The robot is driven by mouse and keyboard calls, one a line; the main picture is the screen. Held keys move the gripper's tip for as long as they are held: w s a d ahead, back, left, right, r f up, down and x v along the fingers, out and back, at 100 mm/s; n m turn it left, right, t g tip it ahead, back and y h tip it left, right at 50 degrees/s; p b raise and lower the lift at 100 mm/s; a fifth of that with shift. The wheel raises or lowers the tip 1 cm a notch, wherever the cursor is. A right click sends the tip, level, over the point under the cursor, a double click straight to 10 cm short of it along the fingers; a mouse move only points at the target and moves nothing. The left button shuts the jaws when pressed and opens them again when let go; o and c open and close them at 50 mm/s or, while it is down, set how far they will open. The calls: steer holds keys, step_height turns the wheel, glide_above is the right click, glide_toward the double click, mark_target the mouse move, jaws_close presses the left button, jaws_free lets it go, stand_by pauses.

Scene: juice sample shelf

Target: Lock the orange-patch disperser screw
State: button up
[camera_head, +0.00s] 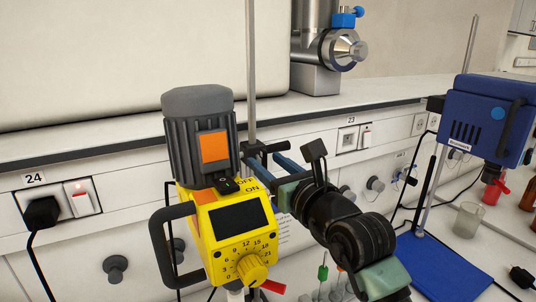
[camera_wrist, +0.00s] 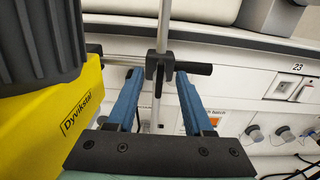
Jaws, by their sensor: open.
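The orange-patch disperser (camera_head: 222,222) has a yellow body, a dark grey ribbed motor and an orange patch (camera_head: 213,147). Its yellow side also fills the left of the wrist view (camera_wrist: 62,128). A horizontal bar runs from it to a black clamp (camera_wrist: 151,66) on a vertical metal rod (camera_wrist: 162,22). A small dark screw part (camera_wrist: 169,75) shows at the clamp's front; I cannot tell whether it is tight. My gripper (camera_wrist: 158,76) is open, its two blue fingers on either side of the clamp's front, with no clear contact. In the head view my gripper (camera_head: 272,158) is behind the disperser's right side.
A blue device (camera_head: 482,118) on a stand with a blue base plate (camera_head: 440,268) is at the right. A glass beaker (camera_head: 468,219) stands near it. The shelf edge and wall panel with sockets and knobs (camera_head: 375,184) lie behind. The disperser's black handle (camera_head: 165,245) projects left.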

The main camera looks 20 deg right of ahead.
steer(key=shift+w, duration=0.35)
jaws_close()
